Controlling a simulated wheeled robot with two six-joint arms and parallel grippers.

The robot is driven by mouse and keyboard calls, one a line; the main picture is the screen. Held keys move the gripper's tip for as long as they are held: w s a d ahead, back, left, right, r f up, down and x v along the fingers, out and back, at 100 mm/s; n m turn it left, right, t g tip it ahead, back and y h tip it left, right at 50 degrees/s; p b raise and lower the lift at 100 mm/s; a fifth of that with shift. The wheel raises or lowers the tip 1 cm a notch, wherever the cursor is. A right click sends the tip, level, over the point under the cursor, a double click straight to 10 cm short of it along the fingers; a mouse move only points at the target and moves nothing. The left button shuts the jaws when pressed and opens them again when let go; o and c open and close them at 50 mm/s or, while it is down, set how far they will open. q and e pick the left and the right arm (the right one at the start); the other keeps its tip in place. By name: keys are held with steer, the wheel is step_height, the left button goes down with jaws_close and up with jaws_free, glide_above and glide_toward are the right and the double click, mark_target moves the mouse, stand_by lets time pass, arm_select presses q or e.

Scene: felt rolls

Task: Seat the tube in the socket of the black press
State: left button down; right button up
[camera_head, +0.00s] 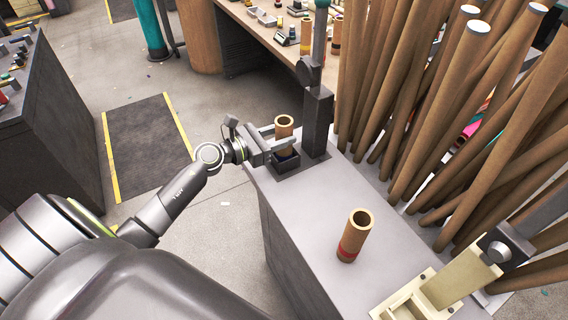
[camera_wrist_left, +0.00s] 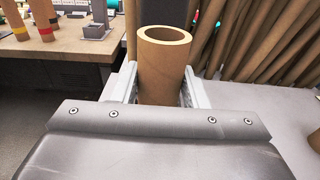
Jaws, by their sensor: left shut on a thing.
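A brown cardboard tube (camera_head: 284,126) stands upright at the black press (camera_head: 317,115) on the grey bench. My left gripper (camera_head: 284,143) is shut on this tube from the left side, and the tube also shows between the fingers in the left wrist view (camera_wrist_left: 164,70). The black socket block (camera_head: 286,163) is directly under the tube. A dark band shows low on the tube, just above the block. The gripper and the block's walls hide the tube's lower end, so I cannot tell how deep it sits. My right gripper is not in view.
A cream press (camera_head: 447,287) is at the near right. Many long brown rolls (camera_head: 440,110) lean along the bench's right side.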

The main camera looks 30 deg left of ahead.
arm_select(q)
steer(key=shift+f, duration=0.1)
steer(key=c, duration=0.7)
jaws_free()
steer(key=shift+c, duration=0.2)
steer(key=p+v, duration=0.3)
steer(key=v, duration=1.4)
steer(key=shift+s, duration=0.15)
steer(key=shift+a, duration=0.15)
